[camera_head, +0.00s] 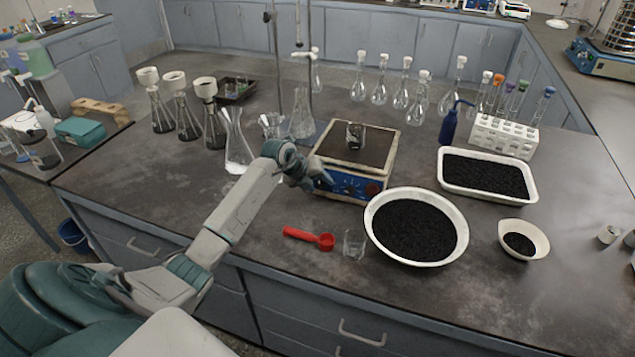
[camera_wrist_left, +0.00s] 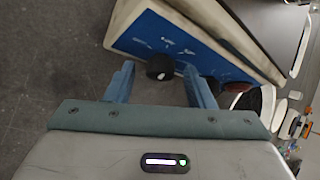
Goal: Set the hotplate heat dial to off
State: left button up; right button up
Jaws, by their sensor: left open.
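The hotplate (camera_head: 322,152) stands on the bench with a dark top plate and a blue front panel, which also shows in the left wrist view (camera_wrist_left: 200,55). A black round dial (camera_wrist_left: 160,67) sticks out from the panel in the left wrist view. My left gripper (camera_head: 320,183) is at the left part of the front panel. In the left wrist view its open fingers (camera_wrist_left: 159,75) stand on either side of the dial, with gaps visible. A dark reddish knob (camera_head: 372,190) shows further right on the panel. The dial's pointer setting cannot be read. My right gripper is out of view.
A small glass beaker (camera_head: 355,135) with dark contents sits on the hotplate. A round white bowl of black grains (camera_head: 372,228) stands close at front right. A red scoop (camera_head: 308,237) and a small clear glass (camera_head: 354,245) lie in front. Flasks (camera_head: 237,145) stand left.

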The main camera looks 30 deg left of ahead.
pick_arm(q)
jog(key=c, duration=1)
jog(key=shift+f, duration=0.1)
jog(key=shift+a+n+t+h+b, duration=0.1)
jog(key=shift+n+t+h+b, duration=0.25)
jog(key=shift+n+h, duration=0.2)
jog(key=shift+s+a+f+n+t+h, duration=0.15)
jog(key=shift+n+t+h, duration=0.3)
jog(key=shift+n+h, duration=0.3)
jog(key=n+t+h, duration=0.1)
jog(key=n, duration=0.1)
jog(key=shift+n+t, duration=0.3)
jog(key=shift+f+n+t+h, duration=0.15)
jog(key=shift+n+t+h, duration=0.25)
jog(key=shift+n+t, duration=0.4)
